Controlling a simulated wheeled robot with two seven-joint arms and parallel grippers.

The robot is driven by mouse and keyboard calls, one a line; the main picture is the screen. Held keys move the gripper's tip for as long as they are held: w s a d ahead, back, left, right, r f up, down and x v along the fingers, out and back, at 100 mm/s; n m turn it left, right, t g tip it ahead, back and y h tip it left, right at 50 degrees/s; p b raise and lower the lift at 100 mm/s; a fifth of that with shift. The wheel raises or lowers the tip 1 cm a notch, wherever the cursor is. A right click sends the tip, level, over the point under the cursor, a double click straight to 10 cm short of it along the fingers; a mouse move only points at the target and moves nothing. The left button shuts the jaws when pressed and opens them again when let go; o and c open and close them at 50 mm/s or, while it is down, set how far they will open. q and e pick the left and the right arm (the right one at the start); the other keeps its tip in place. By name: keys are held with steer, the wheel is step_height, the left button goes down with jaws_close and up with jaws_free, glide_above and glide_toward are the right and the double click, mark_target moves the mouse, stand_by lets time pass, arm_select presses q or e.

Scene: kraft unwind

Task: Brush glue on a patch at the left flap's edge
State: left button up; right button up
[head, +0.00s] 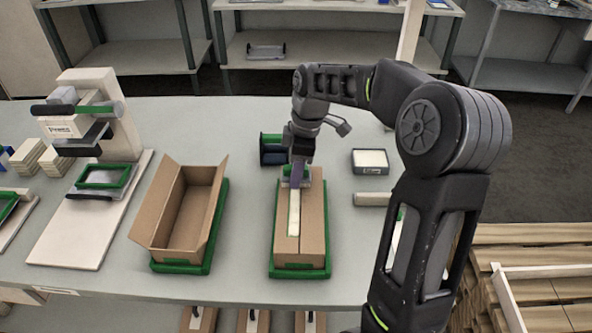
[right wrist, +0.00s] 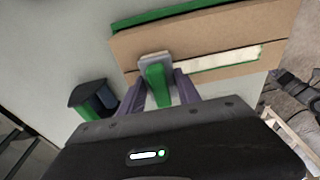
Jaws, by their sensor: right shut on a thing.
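A kraft box (head: 314,225) lies with its top flaps folded in, in a green tray (head: 300,271). A pale cream strip (head: 294,215) lies along the left flap's edge by the seam; it also shows in the right wrist view (right wrist: 225,58). My right gripper (head: 297,180) is over the far end of this box, shut on a green-handled brush (right wrist: 157,84). The brush's pale head (right wrist: 154,60) is at the box top, near the strip's end; I cannot tell whether it touches. My left gripper is not in view.
An open kraft box (head: 160,215) stands in a green tray to the left. A dark blue and green holder (head: 271,150) stands behind the closed box. A press (head: 95,115) stands at the left.

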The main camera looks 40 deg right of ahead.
stand_by(0.4)
step_height(320, 180, up, 6)
steer(key=p, duration=0.4)
stand_by(0.6)
